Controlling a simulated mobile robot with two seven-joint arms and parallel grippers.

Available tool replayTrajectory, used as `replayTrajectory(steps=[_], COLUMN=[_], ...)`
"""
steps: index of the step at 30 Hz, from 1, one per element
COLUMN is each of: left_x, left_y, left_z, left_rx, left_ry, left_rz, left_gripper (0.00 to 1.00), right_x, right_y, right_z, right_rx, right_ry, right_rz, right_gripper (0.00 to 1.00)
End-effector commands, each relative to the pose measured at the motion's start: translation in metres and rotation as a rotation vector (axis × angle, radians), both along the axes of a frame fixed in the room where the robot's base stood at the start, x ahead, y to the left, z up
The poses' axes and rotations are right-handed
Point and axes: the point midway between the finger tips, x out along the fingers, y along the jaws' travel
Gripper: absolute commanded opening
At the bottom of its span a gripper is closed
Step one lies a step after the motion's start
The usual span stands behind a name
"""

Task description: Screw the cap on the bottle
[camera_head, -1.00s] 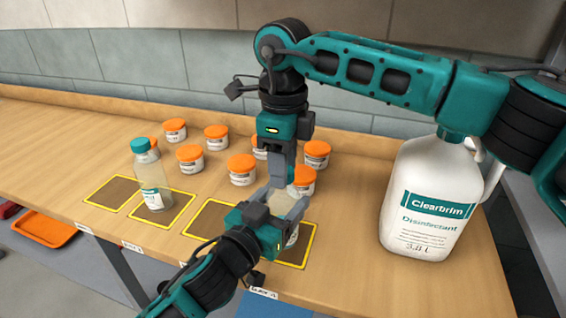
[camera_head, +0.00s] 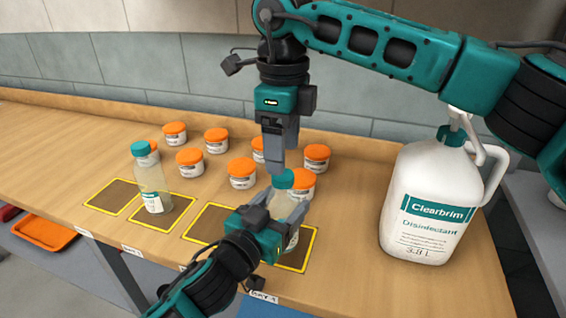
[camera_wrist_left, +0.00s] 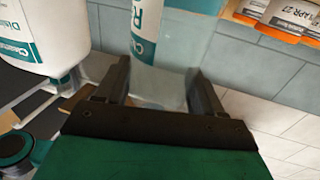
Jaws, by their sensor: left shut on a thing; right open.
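A clear bottle (camera_head: 289,208) stands within a yellow-outlined area of the bench, with a teal cap (camera_head: 283,179) on its mouth. How tightly the cap sits cannot be told. My left gripper (camera_head: 272,215) is shut on this bottle; the bottle also shows between its fingers in the left wrist view (camera_wrist_left: 158,85). My right gripper (camera_head: 280,158) is open, pointing down just above the cap and apart from it. A second clear bottle (camera_head: 152,180) with a teal cap stands on the yellow-outlined area to the left.
Several white jars with orange lids (camera_head: 242,172) stand behind the bottles. A large white Clearbrim disinfectant jug (camera_head: 430,205) stands at the right. An orange tray (camera_head: 45,232) lies below the bench at the left. The bench's left back is clear.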

Motion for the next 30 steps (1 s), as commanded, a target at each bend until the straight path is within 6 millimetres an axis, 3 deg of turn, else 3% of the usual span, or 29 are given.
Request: replayTrajectory(steps=[3,9,15,23,24,30], left_x=[0.0,0.0,0.0,0.0,0.0,0.0], left_y=[0.0,0.0,0.0,0.0,0.0,0.0], left_z=[-0.001,-0.001,-0.001,0.0,0.0,0.0], left_rx=[0.001,0.001,0.001,0.001,0.001,0.001], left_ry=[0.001,0.001,0.001,0.001,0.001,0.001], left_rz=[0.0,0.0,0.0,0.0,0.0,0.0], left_gripper=[0.0,0.0,0.0,0.0,0.71,0.9], right_x=[0.0,0.0,0.0,0.0,0.0,0.0], right_y=[0.0,0.0,0.0,0.0,0.0,0.0], right_z=[0.028,0.061,0.074,0.075,0.075,0.074], right_rx=[0.001,0.0,0.0,0.0,0.0,-0.001], right_ry=[-0.003,-0.002,0.001,0.001,0.001,0.001], right_rz=[0.0,-0.001,0.001,0.001,0.001,0.0], right_gripper=[0.69,0.69,0.69,0.69,0.69,0.69])
